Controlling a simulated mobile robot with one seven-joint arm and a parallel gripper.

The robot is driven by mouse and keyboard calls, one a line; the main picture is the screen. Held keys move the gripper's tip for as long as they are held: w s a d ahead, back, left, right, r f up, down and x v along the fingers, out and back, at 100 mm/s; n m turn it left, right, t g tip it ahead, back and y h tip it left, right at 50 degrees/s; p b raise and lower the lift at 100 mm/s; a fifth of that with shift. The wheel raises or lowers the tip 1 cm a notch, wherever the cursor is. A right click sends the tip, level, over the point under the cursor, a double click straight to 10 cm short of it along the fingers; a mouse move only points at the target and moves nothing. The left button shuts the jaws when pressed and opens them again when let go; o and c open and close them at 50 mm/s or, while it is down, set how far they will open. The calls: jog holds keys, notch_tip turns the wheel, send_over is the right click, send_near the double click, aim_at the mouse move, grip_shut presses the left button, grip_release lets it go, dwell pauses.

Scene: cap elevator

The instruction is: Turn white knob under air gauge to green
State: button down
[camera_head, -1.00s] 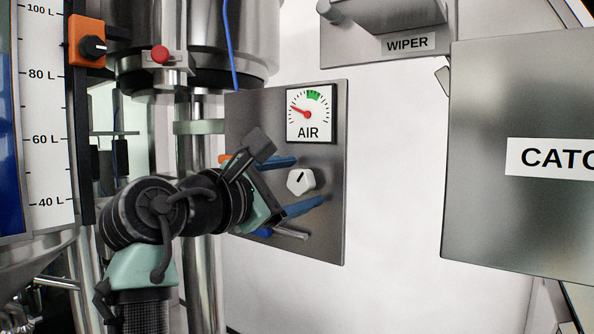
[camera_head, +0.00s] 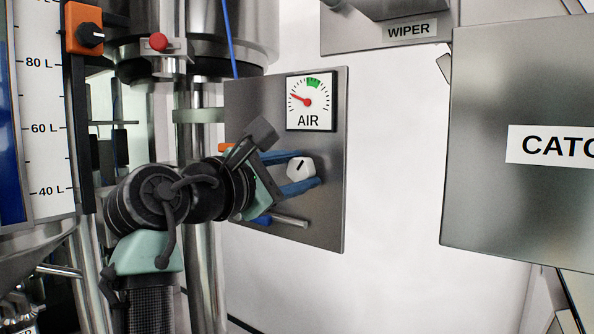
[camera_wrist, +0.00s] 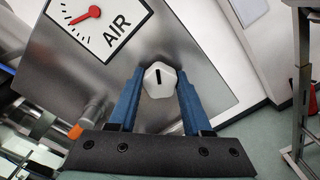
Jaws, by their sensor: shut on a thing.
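The white knob (camera_head: 300,168) sits on a grey metal panel (camera_head: 322,220), below the air gauge (camera_head: 311,102). The gauge's red needle points to the upper left, to the left of the green band at the top of the dial. My gripper (camera_head: 304,172) has its two blue fingers on either side of the knob and is shut on it. In the wrist view the knob (camera_wrist: 160,80) lies between the fingertips, with its black mark near upright in that picture. The gauge (camera_wrist: 97,20) is partly cut off at the top there.
A metal lever (camera_head: 289,220) sticks out of the panel below my gripper. A red button (camera_head: 158,42) and an orange switch (camera_head: 83,28) are at the upper left. A large metal box (camera_head: 510,90) stands at right; white wall lies between.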

jog(key=shift+m, duration=0.3)
jog(key=m, duration=0.4)
jog(key=shift+m+b, duration=0.3)
jog(key=shift+m, duration=0.1)
jog(key=m+b, duration=0.1)
jog(key=m, duration=0.4)
jog(key=shift+f, duration=0.15)
jog(key=m+b, duration=0.1)
jog(key=m, duration=0.4)
jog(key=shift+m+b, duration=0.35)
jog(key=shift+m, duration=0.05)
jog(key=m+b, duration=0.1)
jog(key=m, duration=0.4)
jog(key=shift+m, duration=0.3)
jog(key=shift+c, duration=1.7)
grip_release()
